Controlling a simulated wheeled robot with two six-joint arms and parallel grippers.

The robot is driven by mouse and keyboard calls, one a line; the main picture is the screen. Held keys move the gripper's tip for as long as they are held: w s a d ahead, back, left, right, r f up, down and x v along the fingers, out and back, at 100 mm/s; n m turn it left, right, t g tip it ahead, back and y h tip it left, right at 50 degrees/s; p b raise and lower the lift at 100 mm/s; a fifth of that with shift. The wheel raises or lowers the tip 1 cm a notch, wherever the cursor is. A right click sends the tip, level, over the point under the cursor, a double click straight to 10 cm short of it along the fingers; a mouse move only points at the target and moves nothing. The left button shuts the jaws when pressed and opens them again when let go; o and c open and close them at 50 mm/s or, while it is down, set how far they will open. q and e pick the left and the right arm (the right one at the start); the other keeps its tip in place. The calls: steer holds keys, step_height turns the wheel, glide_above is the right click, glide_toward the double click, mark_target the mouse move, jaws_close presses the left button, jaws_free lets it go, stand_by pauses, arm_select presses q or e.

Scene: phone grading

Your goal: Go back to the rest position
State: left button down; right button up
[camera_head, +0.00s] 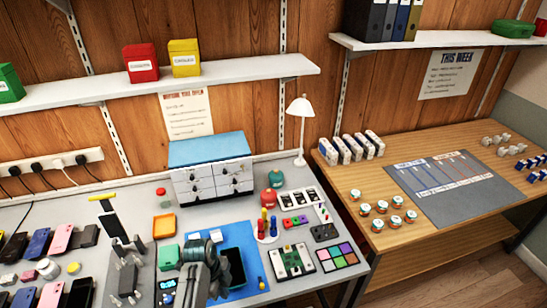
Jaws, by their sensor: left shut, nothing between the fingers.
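My left gripper (205,248) is low in the middle of the camera_head view, above the blue mat (238,234) on the grey workbench. It is shut with nothing in it. My grey arm hides part of the mat and bench below it. A dark item (236,266) shows on the mat just right of the gripper; I cannot tell whether they touch. My right gripper is not in view.
Several phones (60,238) lie at the left. A black stand with a yellow bar (103,197) rises left of my gripper. A drawer unit (212,168) and white lamp (300,120) stand behind.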

arm_select(q)
steer(key=s+a+r+n+t+y, duration=0.1)
steer(key=s+a+r+n, duration=0.3)
steer(key=s+n, duration=0.35)
steer(key=s+a+r+n+t+y, duration=0.1)
steer(key=s+a+r+n+t, duration=0.1)
steer(key=s+a+r+n, duration=0.5)
steer(key=s+a+r+n+t+y, duration=0.1)
steer(key=s+n, duration=0.4)
steer(key=s, duration=0.5)
steer(key=a+f+g+b, duration=0.15)
steer(key=f+b, duration=0.25)
steer(key=f, duration=1.5)
steer(key=a+f+t+b, duration=0.15)
steer(key=f+b, duration=0.25)
steer(key=f, duration=1.6)
steer(key=s+f+g+b, duration=0.1)
steer(key=s+f+b, duration=0.2)
steer(key=s+f, duration=0.6)
steer(key=s+a+f+g+b, duration=0.1)
steer(key=s+f+b, duration=0.2)
steer(key=s+f, duration=0.6)
step_height(320, 180, down, 8)
steer(key=shift+s+a+r+n, duration=0.2)
steer(key=shift+s+n, duration=0.15)
steer(key=shift+n, duration=0.1)
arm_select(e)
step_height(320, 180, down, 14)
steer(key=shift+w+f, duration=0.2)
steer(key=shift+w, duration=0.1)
